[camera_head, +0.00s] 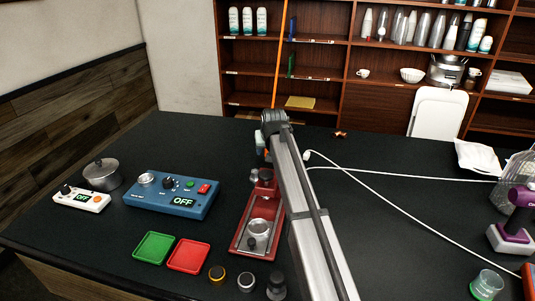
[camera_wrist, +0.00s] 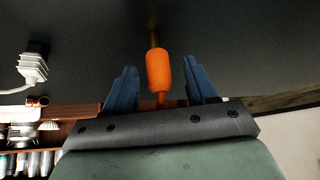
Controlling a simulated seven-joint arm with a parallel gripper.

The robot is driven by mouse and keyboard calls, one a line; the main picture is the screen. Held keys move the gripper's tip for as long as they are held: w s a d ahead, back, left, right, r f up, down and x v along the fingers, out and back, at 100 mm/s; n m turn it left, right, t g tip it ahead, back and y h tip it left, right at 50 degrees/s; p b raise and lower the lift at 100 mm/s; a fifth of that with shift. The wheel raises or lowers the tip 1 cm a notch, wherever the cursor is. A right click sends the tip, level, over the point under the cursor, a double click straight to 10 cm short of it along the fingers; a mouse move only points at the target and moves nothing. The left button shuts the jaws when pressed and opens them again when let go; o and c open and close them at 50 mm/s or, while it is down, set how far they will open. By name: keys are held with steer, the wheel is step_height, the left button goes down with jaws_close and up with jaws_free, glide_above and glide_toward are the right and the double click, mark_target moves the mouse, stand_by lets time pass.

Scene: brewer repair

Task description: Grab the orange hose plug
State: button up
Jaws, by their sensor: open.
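The orange hose plug (camera_wrist: 159,72) shows in the wrist view as a rounded orange cylinder with a thinner orange stem. A thin brownish piece extends from its far end. My gripper (camera_wrist: 162,76) is open, with one blue finger on each side of the plug. Gaps show between the plug and both fingers, so it is not clamped. In the head view my arm hides most of the gripper; a bit of orange (camera_head: 267,151) shows beside the arm, and I cannot tell if it is the plug.
A thin orange line (camera_head: 281,50) rises past the shelves. A red tray device (camera_head: 240,240) stands beside my arm, with a blue control box (camera_head: 170,194) to its left. A white plug (camera_head: 307,155) with a cable lies right of the arm. Dark tabletop around the cable is mostly clear.

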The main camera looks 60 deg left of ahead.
jaws_close()
stand_by(0.4)
